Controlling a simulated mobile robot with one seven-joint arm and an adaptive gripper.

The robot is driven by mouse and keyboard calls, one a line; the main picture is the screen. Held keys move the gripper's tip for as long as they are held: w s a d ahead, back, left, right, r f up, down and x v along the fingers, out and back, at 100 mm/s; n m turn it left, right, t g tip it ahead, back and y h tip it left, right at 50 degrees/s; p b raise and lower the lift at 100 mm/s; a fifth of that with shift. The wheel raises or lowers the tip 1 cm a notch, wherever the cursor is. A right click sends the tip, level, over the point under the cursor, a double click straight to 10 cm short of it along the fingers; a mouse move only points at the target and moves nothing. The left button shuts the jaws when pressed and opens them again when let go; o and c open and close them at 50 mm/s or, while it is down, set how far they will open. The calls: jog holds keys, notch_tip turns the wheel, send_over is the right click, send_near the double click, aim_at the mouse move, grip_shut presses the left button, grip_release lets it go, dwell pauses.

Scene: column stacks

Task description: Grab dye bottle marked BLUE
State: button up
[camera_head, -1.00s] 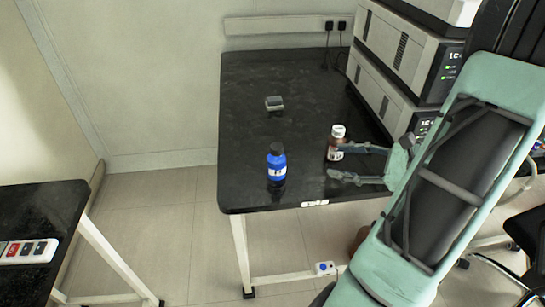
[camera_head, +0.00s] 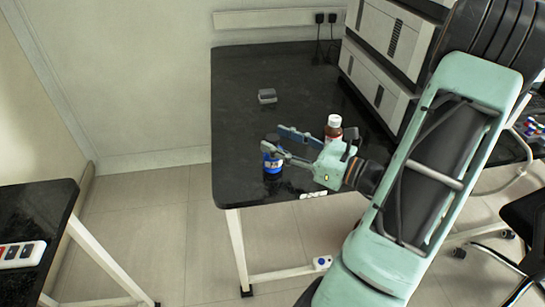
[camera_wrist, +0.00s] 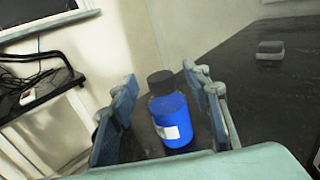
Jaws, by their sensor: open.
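The blue bottle (camera_head: 272,165) with a black cap and a white label stands upright near the front left edge of the black table. The wrist view shows it (camera_wrist: 172,112) between the two fingers, its label too small to read. My gripper (camera_head: 272,142) is open, with its fingers reaching left at the bottle's upper part. In the wrist view my gripper (camera_wrist: 158,95) has a visible gap on the left side of the bottle. The right finger is closer to the bottle; I cannot tell whether it touches.
A small grey block (camera_head: 267,96) lies farther back. White instruments (camera_head: 378,75) stand at the right. The table's back left is clear.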

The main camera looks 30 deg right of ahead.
jog(key=shift+x, duration=1.1)
grip_shut()
